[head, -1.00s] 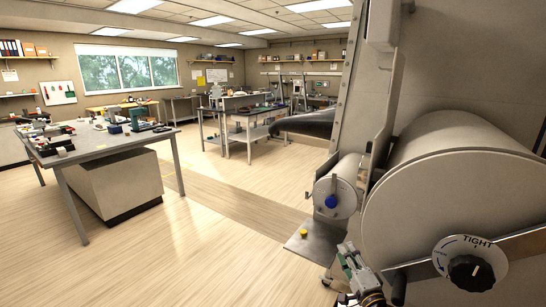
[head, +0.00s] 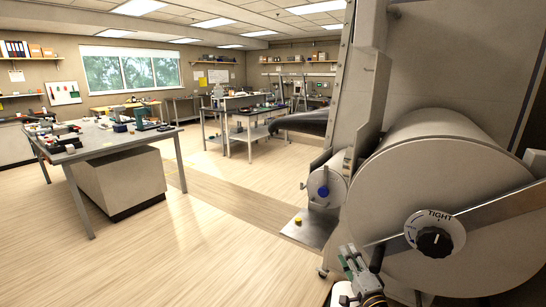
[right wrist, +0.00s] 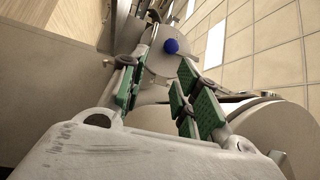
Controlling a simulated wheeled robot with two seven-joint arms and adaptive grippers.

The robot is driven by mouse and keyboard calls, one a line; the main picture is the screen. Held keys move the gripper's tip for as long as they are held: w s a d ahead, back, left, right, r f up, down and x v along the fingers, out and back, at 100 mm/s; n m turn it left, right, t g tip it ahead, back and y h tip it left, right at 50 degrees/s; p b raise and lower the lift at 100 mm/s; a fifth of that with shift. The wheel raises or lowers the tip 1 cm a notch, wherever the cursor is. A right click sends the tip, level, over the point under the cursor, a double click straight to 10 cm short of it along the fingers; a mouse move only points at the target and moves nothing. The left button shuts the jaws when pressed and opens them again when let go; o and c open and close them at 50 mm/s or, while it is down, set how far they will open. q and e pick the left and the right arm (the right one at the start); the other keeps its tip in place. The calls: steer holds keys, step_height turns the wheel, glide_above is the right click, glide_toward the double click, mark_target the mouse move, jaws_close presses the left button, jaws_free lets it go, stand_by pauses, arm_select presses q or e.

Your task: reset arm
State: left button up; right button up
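A large pale drum-like door (head: 400,190) with a dial marked TIGHT (head: 435,233) stands to the right of the gripper. My left gripper is not in view.
A metal shelf (head: 310,232) with a small yellow object (head: 298,220) juts out below the small port. A bench (head: 120,142) with several tools stands at left, and other benches stand at the back. The wooden floor (head: 190,250) between is clear.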

steer(key=s+d+f+n+g+h, duration=0.1)
steer(key=d+f+n+g, duration=0.3)
steer(key=f, duration=0.8)
steer(key=s+f+n+g+h, duration=0.15)
steer(key=f+n, duration=0.45)
steer(key=f, duration=0.7)
steer(key=s+d+f+n+g, duration=0.1)
steer(key=s+f+n+g, duration=0.1)
steer(key=s+f, duration=0.6)
steer(key=s+d+f+n+g, duration=0.2)
steer(key=s+f, duration=0.1)
steer(key=f, duration=0.9)
steer(key=s+d+f+n+g+h, duration=0.1)
steer(key=s+f+g, duration=0.2)
steer(key=s+f, duration=0.65)
steer(key=s+d+f+n+g+h, duration=0.1)
steer(key=s+f+g, duration=0.1)
steer(key=s+f, duration=0.75)
steer(key=s+a+f+g, duration=0.1)
steer(key=s+a, duration=0.1)
steer(key=s, duration=0.9)
steer(key=s+a+f+n+g, duration=0.1)
steer(key=s+a+g, duration=0.1)
steer(key=s, duration=0.9)
steer(key=shift+s+a+f, duration=0.3)
steer(key=shift+a, duration=0.1)
